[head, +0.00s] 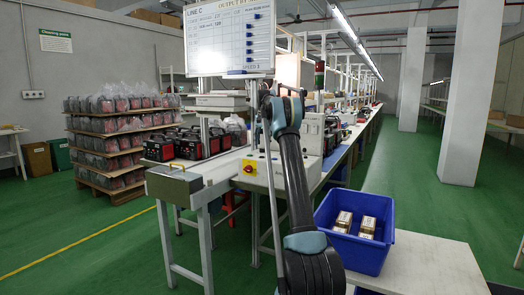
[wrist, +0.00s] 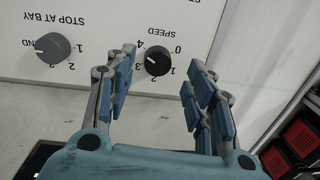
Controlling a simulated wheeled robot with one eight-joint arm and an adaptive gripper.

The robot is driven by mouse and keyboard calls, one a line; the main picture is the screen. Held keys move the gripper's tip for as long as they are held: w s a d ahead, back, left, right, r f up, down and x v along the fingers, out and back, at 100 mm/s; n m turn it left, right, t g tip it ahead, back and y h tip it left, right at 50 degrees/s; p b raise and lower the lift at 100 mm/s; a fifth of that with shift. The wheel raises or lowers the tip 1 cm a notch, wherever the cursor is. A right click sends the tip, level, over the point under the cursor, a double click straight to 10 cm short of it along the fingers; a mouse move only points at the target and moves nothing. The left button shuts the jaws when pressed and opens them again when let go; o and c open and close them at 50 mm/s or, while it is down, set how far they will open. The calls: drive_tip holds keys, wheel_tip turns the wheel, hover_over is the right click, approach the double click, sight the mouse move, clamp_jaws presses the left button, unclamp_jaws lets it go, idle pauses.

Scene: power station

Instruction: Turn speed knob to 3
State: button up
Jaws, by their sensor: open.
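The speed knob (wrist: 157,60) is a round black knob on a white panel, seen upside down in the wrist view. The digits 0 to 4 stand around it. A small pale mark shows on its left side, roughly toward the 3; its exact setting is hard to read. My gripper (wrist: 162,58) is open, one finger to the left of the knob and one to the right in the picture. Neither finger visibly touches it. In the head view my arm rises in front of the pale control box (head: 254,174), and the knob cannot be made out.
A grey "stop at bay" knob (wrist: 53,48) sits left of the speed knob in the wrist view. A red switch on yellow (head: 249,167) is on the control box. A whiteboard (head: 229,40) stands above the line. A blue bin (head: 352,247) sits at right on a table (head: 430,268).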

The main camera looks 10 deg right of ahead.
sight(262, 150)
drive_tip(key=shift+f, duration=1.65)
drive_tip(key=c, duration=1.1)
